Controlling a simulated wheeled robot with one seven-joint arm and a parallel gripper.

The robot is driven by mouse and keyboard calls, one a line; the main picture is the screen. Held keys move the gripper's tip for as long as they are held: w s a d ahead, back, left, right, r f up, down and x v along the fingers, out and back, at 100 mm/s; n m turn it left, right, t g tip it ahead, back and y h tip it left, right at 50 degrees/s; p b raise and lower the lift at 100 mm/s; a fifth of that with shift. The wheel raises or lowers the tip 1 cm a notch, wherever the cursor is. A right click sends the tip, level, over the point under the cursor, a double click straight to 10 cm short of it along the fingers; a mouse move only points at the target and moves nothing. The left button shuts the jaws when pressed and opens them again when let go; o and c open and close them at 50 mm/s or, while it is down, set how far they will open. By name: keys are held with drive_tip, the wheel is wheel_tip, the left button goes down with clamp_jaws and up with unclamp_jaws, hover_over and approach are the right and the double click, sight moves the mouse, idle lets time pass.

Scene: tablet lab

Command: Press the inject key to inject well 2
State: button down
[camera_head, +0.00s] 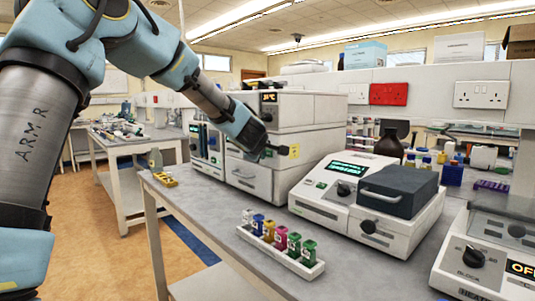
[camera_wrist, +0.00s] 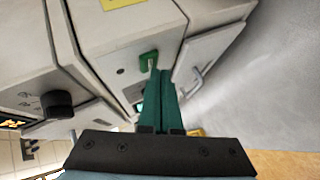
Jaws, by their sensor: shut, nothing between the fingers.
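A green key (camera_wrist: 148,60) with a pale mark is on the front of a light-grey instrument in the wrist view; I take it to be the inject key. My gripper (camera_wrist: 162,72) is shut, its two dark green fingers together and empty. The fingertips overlap the key's lower right edge in the picture; I cannot tell whether they touch it. In the head view my gripper (camera_head: 272,150) is in front of the stacked white instrument (camera_head: 290,185), which hides the key behind my arm. A well number cannot be read.
A rack of coloured-capped vials (camera_head: 322,268) stands at the bench front. A white instrument with a dark grey lid (camera_head: 398,190) is right of it, and a heating block (camera_head: 470,280) reads OFF. A yellow rack (camera_head: 165,179) lies at the left edge.

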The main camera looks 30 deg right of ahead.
drive_tip(key=shift+w+d, duration=0.1)
drive_tip(key=shift+d, duration=0.3)
idle(0.7)
idle(0.3)
drive_tip(key=shift+a, duration=0.8)
drive_tip(key=shift+b, duration=0.3)
drive_tip(key=shift+s+a+b, duration=0.2)
drive_tip(key=shift+a+b, duration=0.35)
drive_tip(key=shift+a, duration=0.25)
drive_tip(key=shift+s+a+b, duration=0.25)
drive_tip(key=shift+a+b, duration=0.25)
drive_tip(key=shift+a, duration=0.35)
drive_tip(key=shift+s+a+b, duration=0.2)
drive_tip(key=shift+a+b, duration=0.35)
drive_tip(key=shift+a, duration=0.25)
